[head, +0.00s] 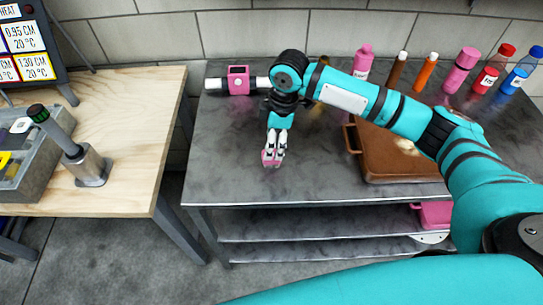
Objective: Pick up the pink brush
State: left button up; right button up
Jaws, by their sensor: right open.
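A small pink object (269,160), seemingly the pink brush, is at the fingertips of my right gripper (275,150), over the front left part of the grey metal table (235,165). The gripper points down and its jaws are open. The fingers hide part of the pink object, and I cannot tell whether they touch it. My left gripper is not in view.
A pink device on a white cylinder (238,79) lies at the back left of the table. A brown tray (400,170) is on the right, beneath my arm. Several bottles, including a pink one (461,71), line the back. A wooden table (125,110) stands left across a gap.

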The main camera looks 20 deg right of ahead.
jog(key=shift+a+f+p, duration=0.15)
jog(key=shift+f+p, duration=0.35)
jog(key=shift+f, duration=2.5)
jog(key=shift+s, duration=0.1)
jog(key=c, duration=1.2)
jog(key=shift+r, duration=0.1)
jog(key=shift+r, duration=0.4)
jog(key=shift+s+d+r+b, duration=0.1)
jog(key=shift+s+r+b, duration=0.15)
jog(key=shift+r, duration=0.4)
jog(key=shift+s+d+r+b, duration=0.1)
jog(key=shift+r+b, duration=0.1)
jog(key=shift+r, duration=0.4)
jog(key=s+d, duration=0.2)
jog(key=s, duration=0.2)
jog(key=s+d+r+b, duration=0.1)
jog(key=s, duration=0.4)
jog(key=s+d, duration=0.2)
jog(key=s, duration=0.3)
jog(key=shift+d+r+b, duration=0.3)
